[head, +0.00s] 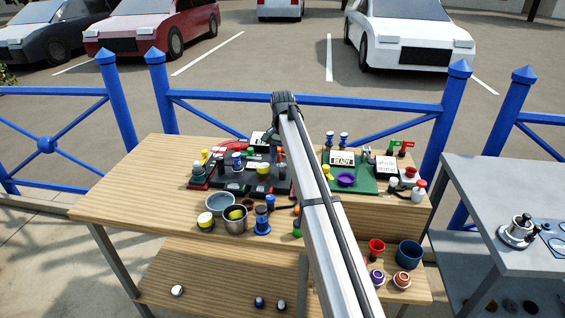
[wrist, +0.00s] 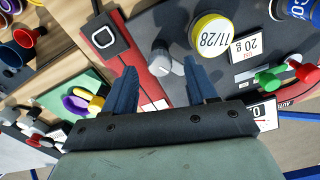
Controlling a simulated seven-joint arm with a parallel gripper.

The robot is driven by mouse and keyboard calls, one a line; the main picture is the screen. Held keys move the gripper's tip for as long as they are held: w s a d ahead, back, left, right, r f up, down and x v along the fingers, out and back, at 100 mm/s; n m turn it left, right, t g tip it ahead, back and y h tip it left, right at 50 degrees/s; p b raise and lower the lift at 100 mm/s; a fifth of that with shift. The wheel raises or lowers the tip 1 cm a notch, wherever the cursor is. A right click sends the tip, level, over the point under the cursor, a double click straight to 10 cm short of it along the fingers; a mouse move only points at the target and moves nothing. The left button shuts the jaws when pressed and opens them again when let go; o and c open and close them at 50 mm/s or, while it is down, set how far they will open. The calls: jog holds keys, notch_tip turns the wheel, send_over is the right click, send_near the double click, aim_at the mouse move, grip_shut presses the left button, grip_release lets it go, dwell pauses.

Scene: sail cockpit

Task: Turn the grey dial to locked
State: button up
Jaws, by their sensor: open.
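In the wrist view a grey knob (wrist: 160,63), which looks like the grey dial, stands on a red and dark panel (wrist: 146,84). A small pale grey piece shows beside it. My gripper (wrist: 160,68) is open, its two blue-grey fingers apart with the knob between and beyond their tips. No contact shows. I cannot read the dial's setting or any locked mark.
In the head view the wooden bench (head: 130,185) is crowded centrally and clear at left. A blue railing (head: 230,97) runs behind.

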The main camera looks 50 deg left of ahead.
jog(key=shift+f, duration=0.95)
jog(key=shift+c, duration=0.2)
jog(key=c, duration=1)
jog(key=shift+n, duration=0.4)
jog(key=n, duration=1.1)
